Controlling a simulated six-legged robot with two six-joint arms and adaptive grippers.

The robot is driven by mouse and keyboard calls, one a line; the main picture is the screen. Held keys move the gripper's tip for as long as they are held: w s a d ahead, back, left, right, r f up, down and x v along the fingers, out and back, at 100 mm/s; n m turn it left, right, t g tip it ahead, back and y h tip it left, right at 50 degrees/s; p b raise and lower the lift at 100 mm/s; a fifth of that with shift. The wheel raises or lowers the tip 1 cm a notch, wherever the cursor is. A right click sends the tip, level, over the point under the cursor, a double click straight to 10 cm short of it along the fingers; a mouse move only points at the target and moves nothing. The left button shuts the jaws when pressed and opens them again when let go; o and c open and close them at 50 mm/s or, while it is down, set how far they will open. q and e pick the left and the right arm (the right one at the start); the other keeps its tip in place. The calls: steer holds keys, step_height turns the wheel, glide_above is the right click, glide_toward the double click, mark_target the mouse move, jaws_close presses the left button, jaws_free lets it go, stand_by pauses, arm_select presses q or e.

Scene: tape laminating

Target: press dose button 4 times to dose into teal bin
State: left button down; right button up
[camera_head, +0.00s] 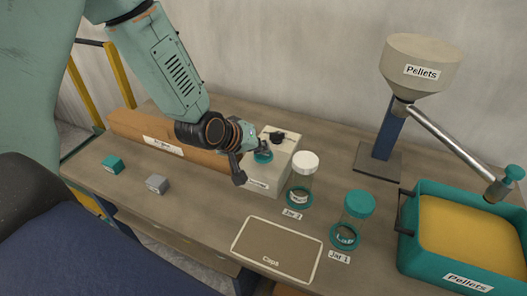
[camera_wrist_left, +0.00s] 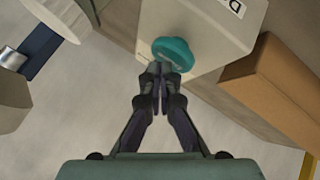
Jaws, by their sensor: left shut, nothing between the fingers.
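The teal dose button (camera_head: 263,157) sits on a pale box (camera_head: 277,173) in the middle of the table. It also shows as a round teal cap in the left wrist view (camera_wrist_left: 173,53). My left gripper (camera_head: 264,147) is shut and empty, with its fingertips right at the button; in the left wrist view the closed fingers (camera_wrist_left: 159,84) point at the button's near edge. I cannot tell whether they touch it. The teal bin (camera_head: 425,262) at the right is filled with yellow pellets (camera_head: 463,235). My right gripper is not in view.
A hopper (camera_head: 421,66) labelled Pellets has a tube (camera_head: 449,143) leading down over the bin. A white-lidded jar (camera_head: 302,181) and a teal-lidded jar (camera_head: 355,215) stand before the box. A mat (camera_head: 278,248) marked Caps lies in front. Small teal (camera_head: 112,164) and grey (camera_head: 157,184) blocks lie left.

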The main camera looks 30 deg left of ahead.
mark_target(261, 156)
arm_select(q)
steer(key=shift+r+p, duration=0.3)
steer(key=shift+r, duration=0.25)
step_height(261, 156, up, 5)
steer(key=p, duration=0.4)
steer(key=shift+p, duration=0.35)
stand_by(1.5)
step_height(261, 156, up, 4)
steer(key=n+p, duration=0.7)
steer(key=n, duration=0.9)
steer(key=shift+f+n+h, duration=0.1)
steer(key=shift+n+h, duration=0.3)
